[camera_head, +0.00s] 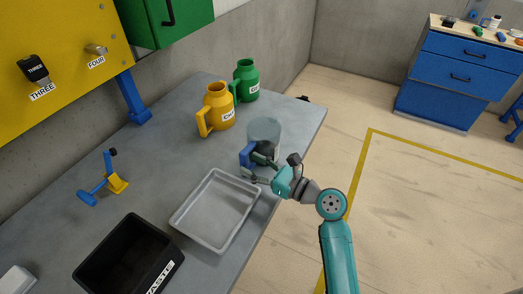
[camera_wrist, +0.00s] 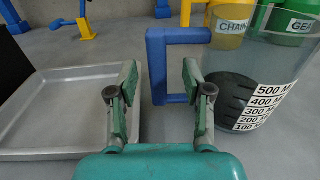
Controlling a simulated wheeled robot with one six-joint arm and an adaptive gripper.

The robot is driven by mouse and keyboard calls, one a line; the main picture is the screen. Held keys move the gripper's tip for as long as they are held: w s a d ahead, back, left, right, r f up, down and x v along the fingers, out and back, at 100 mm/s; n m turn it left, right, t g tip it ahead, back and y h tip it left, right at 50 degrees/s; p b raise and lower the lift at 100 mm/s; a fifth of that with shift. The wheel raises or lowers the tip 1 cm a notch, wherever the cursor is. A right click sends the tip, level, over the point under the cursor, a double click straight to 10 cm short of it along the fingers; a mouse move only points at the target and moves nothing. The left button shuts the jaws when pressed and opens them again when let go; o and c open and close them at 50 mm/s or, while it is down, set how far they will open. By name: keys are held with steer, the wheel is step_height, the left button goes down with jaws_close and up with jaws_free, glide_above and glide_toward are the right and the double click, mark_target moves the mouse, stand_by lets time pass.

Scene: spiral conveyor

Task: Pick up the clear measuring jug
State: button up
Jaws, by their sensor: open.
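The clear measuring jug (camera_head: 265,130) stands upright on the grey bench near its right edge. In the wrist view the jug (camera_wrist: 285,75) is at the right, with a dark content or base showing through its wall and a printed volume scale. In the head view my gripper (camera_head: 256,168) is beside the jug's handle and partly hides the jug's lower part. I cannot tell whether a finger touches the handle.
A grey metal tray (camera_head: 178,222) lies just left of my gripper. A yellow jug (camera_head: 217,108) and a green jug (camera_head: 247,80) stand behind the clear jug. A black waste bin (camera_head: 85,268) is at the front left.

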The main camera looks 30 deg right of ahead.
mark_target(247, 163)
steer(key=shift+x, duration=1.65)
steer(key=shift+s+a, duration=0.1)
jaws_close()
step_height(247, 163, up, 10)
steer(key=shift+r, duration=0.1)
steer(key=c, duration=0.7)
jaws_free()
jaws_close()
